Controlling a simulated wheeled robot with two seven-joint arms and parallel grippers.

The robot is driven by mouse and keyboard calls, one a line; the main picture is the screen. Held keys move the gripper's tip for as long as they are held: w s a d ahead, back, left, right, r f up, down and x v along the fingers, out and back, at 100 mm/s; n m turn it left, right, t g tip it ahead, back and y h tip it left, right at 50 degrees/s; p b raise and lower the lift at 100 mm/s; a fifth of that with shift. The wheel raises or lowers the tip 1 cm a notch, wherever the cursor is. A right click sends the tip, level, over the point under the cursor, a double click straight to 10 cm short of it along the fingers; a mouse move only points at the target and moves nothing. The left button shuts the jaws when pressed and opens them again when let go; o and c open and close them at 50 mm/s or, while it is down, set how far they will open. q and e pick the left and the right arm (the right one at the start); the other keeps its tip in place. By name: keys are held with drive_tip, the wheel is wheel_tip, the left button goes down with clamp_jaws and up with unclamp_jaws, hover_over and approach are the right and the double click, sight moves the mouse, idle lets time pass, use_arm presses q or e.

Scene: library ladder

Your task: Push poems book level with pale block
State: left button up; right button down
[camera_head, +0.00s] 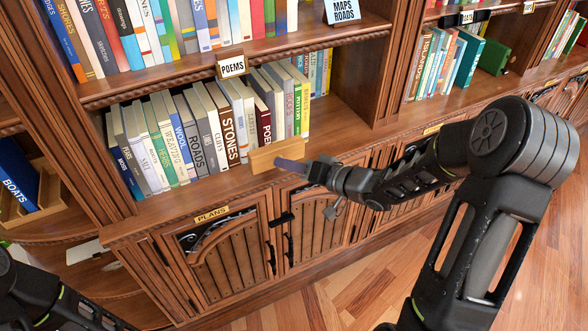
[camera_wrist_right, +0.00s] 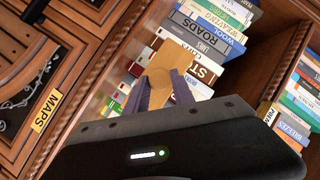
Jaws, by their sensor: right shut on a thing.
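The poems book (camera_head: 264,124) has a dark red spine reading "POE"; its lower letters are hidden behind the pale block. It stands upright in the book row, right of the "STONES" book. The pale block (camera_head: 266,157), a tan wooden piece, is in front of the row's lower right part. My right gripper (camera_head: 291,164) is shut on the block. In the right wrist view, the block (camera_wrist_right: 173,62) sits between the two purple-grey fingers (camera_wrist_right: 162,92), before the spines. I cannot tell whether the block touches the poems book. My left gripper is not in view; only part of my left arm shows.
A "POEMS" sign (camera_head: 232,67) hangs on the shelf edge above. Grey, white and green books stand right of the poems book, with bare shelf (camera_head: 345,125) beyond them. Cupboard doors (camera_head: 235,258) with handles lie below.

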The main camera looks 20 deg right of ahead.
sight(282, 156)
drive_tip(key=shift+w+a, duration=0.1)
drive_tip(key=shift+w, duration=1.6)
drive_tip(key=shift+w+a+r+p, duration=0.15)
drive_tip(key=shift+w+p, duration=0.35)
drive_tip(key=shift+w, duration=1.6)
drive_tip(key=s+p, duration=0.1)
drive_tip(key=s, duration=0.6)
drive_tip(key=shift+d, duration=0.25)
